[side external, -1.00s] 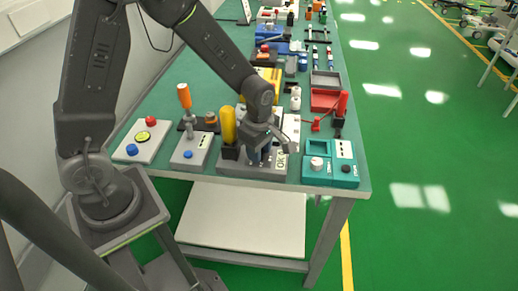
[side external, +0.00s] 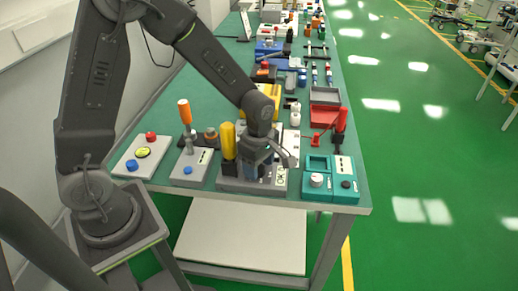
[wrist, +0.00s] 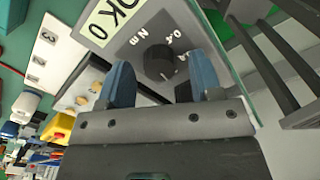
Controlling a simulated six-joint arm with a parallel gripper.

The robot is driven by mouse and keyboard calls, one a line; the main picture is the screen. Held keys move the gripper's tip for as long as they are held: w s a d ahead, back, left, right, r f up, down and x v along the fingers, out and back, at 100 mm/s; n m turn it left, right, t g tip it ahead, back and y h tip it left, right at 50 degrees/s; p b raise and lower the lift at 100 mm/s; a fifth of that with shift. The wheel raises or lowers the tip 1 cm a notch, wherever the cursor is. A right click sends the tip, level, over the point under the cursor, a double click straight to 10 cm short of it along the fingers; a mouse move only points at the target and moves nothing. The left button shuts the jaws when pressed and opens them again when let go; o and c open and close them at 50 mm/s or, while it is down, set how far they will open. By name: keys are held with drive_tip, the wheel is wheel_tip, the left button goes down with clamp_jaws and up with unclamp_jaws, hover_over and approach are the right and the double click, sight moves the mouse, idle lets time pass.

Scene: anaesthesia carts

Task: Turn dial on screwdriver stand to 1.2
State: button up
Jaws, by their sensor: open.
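The screwdriver stand (side external: 224,187) is a grey block at the table's front edge, with a yellow-handled screwdriver (side external: 228,141) upright at its left and an "OK" display. In the wrist view its black round dial (wrist: 160,61) shows with "Nm" and small scale numbers beside it; I cannot read the setting. My gripper (side external: 259,169) hangs over the stand, pointing down. In the wrist view my gripper (wrist: 163,80) is open, with its two blue fingers apart and the dial seen between and just beyond them. I cannot tell whether either finger touches it. My gripper hides the dial in the side view.
A teal device (side external: 319,195) with a white knob stands right of the stand. A grey box with an orange-handled tool (side external: 185,112) and a panel with coloured buttons (side external: 143,153) stand left. A red tray (side external: 324,117) and many tools lie behind. Front and right table edges are close.

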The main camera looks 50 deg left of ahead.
sight(259, 168)
wheel_tip(259, 168, up, 13)
drive_tip(key=shift+r, duration=0.15)
idle(0.4)
drive_tip(key=s+r+m+t, duration=0.2)
drive_tip(key=s+r+m, duration=0.1)
drive_tip(key=s+m, duration=0.4)
drive_tip(key=s+r+m+t, duration=0.3)
drive_tip(key=s+m, duration=0.5)
drive_tip(key=m, duration=0.5)
drive_tip(key=shift+s+a+r+m+t, duration=0.3)
drive_tip(key=shift+r+m, duration=0.1)
drive_tip(key=shift+r, duration=0.35)
